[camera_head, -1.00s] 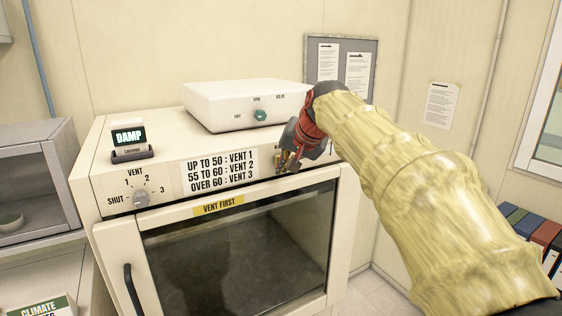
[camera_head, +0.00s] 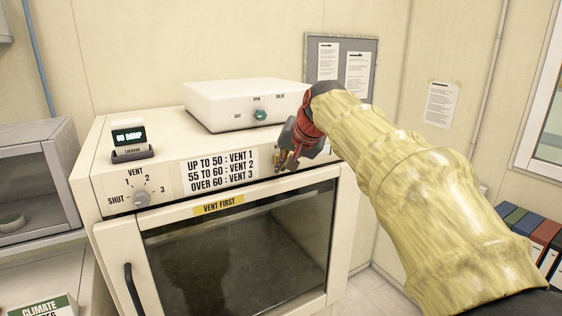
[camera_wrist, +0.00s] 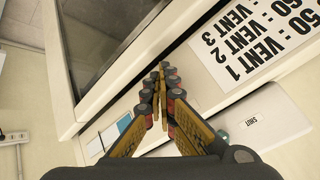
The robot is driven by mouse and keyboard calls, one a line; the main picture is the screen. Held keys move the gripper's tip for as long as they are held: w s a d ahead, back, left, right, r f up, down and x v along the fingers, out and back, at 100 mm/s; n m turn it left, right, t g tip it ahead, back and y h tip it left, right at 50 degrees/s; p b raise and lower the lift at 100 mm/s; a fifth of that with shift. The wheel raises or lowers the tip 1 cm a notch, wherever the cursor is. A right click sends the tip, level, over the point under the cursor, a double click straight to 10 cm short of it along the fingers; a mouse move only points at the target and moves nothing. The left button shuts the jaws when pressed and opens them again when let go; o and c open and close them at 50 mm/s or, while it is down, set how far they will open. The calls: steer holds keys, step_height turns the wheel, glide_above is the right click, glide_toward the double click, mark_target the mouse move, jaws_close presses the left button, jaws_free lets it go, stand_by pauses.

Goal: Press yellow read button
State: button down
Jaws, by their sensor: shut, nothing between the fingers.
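My gripper (camera_head: 285,163) is at the right part of the white cabinet's front panel (camera_head: 100,170), just right of the vent rule label (camera_head: 219,170). In the wrist view its fingers (camera_wrist: 161,75) are together, with nothing between them, and their tips are at or very near the panel face. I cannot tell whether they touch it. The yellow read button is not visible; the gripper covers that part of the panel. The small display (camera_head: 129,135) on the cabinet's top left is lit and appears to read "60 DAMP".
A vent dial (camera_head: 141,198) sits at the panel's left, its pointer hard to read. A white box (camera_head: 245,100) with a green knob (camera_head: 260,115) stands on top. A glass door (camera_head: 240,250) with a black handle (camera_head: 132,290) is below, marked "VENT FIRST".

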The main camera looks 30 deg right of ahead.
steer(key=shift+s+d+b, duration=0.1)
steer(key=shift+s+b, duration=0.35)
steer(key=shift+s, duration=0.45)
steer(key=shift+s, duration=0.1)
steer(key=s+b, duration=0.2)
steer(key=s, duration=0.2)
steer(key=shift+s+d, duration=0.1)
steer(key=shift+s, duration=0.3)
stand_by(0.4)
